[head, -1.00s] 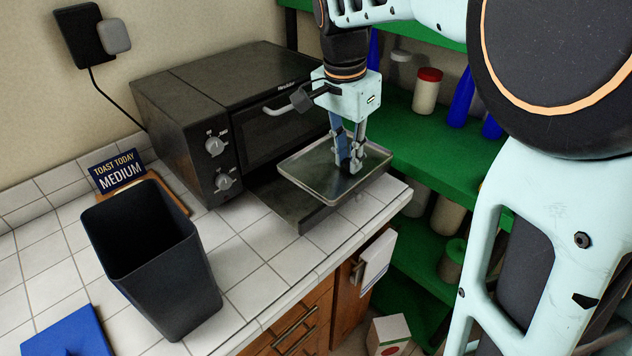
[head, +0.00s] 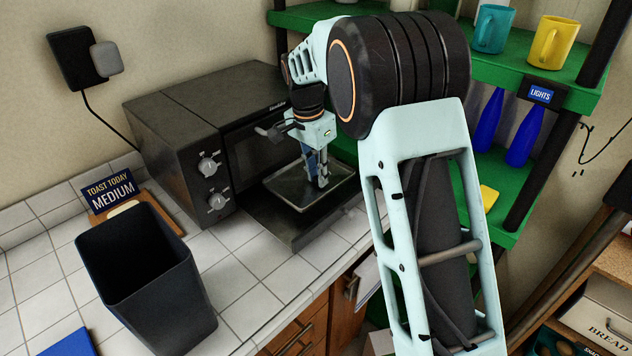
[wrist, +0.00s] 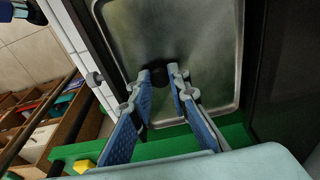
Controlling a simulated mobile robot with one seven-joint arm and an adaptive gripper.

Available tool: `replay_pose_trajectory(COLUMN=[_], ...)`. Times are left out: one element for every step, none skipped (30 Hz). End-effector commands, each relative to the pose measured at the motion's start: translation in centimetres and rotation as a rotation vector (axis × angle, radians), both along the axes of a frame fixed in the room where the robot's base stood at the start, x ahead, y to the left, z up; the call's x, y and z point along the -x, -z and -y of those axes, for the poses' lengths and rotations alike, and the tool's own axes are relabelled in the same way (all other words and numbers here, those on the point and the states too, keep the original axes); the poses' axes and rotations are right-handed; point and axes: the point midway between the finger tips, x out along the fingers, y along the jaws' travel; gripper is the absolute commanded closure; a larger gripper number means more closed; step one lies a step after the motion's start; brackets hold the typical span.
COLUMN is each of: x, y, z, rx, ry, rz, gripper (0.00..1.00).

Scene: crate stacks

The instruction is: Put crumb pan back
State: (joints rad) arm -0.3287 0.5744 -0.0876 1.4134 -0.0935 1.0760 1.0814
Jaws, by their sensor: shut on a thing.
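The crumb pan (head: 284,196) is a shallow, shiny metal tray with a raised rim. It is level in front of the toaster oven (head: 165,130), over a dark flat shelf or drawer (head: 283,228) that juts out low at the oven's front. I cannot tell whether pan and shelf touch. My gripper (head: 321,184) points down into the pan, shut on its black knob. In the wrist view, the blue-padded fingers of my gripper (wrist: 164,76) close around the knob (wrist: 158,78), and the pan (wrist: 205,45) fills the upper middle.
A dark open bin (head: 150,285) and a "TOAST TODAY MEDIUM" sign (head: 110,193) stand on the tiled counter (head: 245,290) left of the shelf. Green shelves (head: 510,200) with bottles and mugs stand on the right.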

Motion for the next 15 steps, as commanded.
replay_pose_trajectory(x=[-0.3,-0.4,-0.5,-0.5,-0.6,-0.8,-1.0,-1.1,-1.0,-0.9,-0.9,-0.9,-1.0,-1.0,-1.0], y=[0.2,0.4,0.5,0.6,0.7,0.9,1.1,1.4,2.1,2.6,3.1,3.6,3.9,4.1,4.2], z=[-0.1,-0.1,-0.1,-0.1,-0.2,-0.2,-0.3,-0.3,-0.3,-0.3,-0.3,-0.3,-0.3,-0.3,-0.3], rx=[-0.001,-0.001,-0.001,-0.001,-0.001,-0.001,-0.001,-0.001,0.001,0.000,0.000,0.000,-0.001,-0.001,-0.001], ry=[0.000,0.000,0.000,0.000,0.000,0.000,0.000,0.000,0.000,0.000,0.000,0.000,0.000,0.000,0.000], rz=[0.001,0.001,0.001,0.001,0.001,0.001,0.001,0.001,-0.002,-0.003,-0.003,-0.001,-0.001,0.001,0.001], gripper=[1.00,1.00,1.00,1.00,1.00,1.00,1.00,1.00,1.00,1.00,1.00,1.00,1.00,1.00,1.00])
